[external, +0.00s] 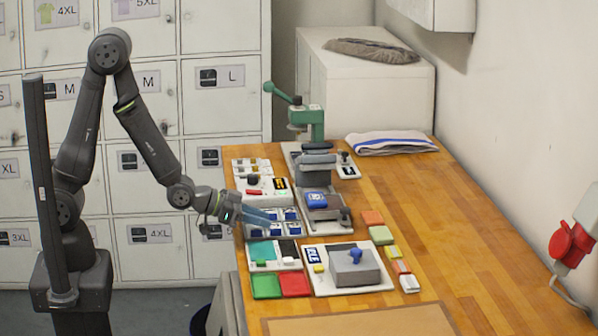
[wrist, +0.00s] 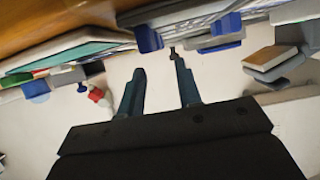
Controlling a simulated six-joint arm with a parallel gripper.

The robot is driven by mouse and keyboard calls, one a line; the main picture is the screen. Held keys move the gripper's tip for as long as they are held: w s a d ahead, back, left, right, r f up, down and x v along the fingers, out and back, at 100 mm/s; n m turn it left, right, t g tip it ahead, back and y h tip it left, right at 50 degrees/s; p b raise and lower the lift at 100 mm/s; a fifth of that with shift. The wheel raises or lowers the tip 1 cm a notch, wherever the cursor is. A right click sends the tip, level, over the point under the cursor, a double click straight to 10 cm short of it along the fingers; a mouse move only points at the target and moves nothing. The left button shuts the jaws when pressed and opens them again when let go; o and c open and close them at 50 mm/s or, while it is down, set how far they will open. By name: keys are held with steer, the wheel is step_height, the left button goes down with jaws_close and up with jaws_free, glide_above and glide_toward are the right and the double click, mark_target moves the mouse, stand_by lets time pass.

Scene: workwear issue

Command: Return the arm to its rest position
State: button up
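My dark grey arm (external: 150,140) reaches from its base at the left, up and over toward the left edge of the wooden table. My gripper (external: 264,216) is at that edge, in front of a grey tray with blue-and-white pieces (external: 291,228). I cannot tell if its blue-grey fingers touch the tray. In the wrist view the two fingers of my gripper (wrist: 157,82) stand apart with nothing between them. They are open, with pale floor visible behind them.
The wooden table (external: 445,240) carries a green press (external: 313,122), a grey block with a blue knob (external: 355,268), green and red pads (external: 281,286) and coloured blocks (external: 381,235). Lockers (external: 221,78) stand behind my arm. The table's right side is clear.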

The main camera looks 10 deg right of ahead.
step_height(320, 180, up, 2)
steer(key=shift+r, duration=0.2)
steer(key=s+a+r, duration=0.5)
steer(key=s+r, duration=0.1)
steer(key=s, duration=0.2)
steer(key=shift+s+a+r, duration=0.15)
steer(key=shift+r, duration=0.05)
stand_by(0.3)
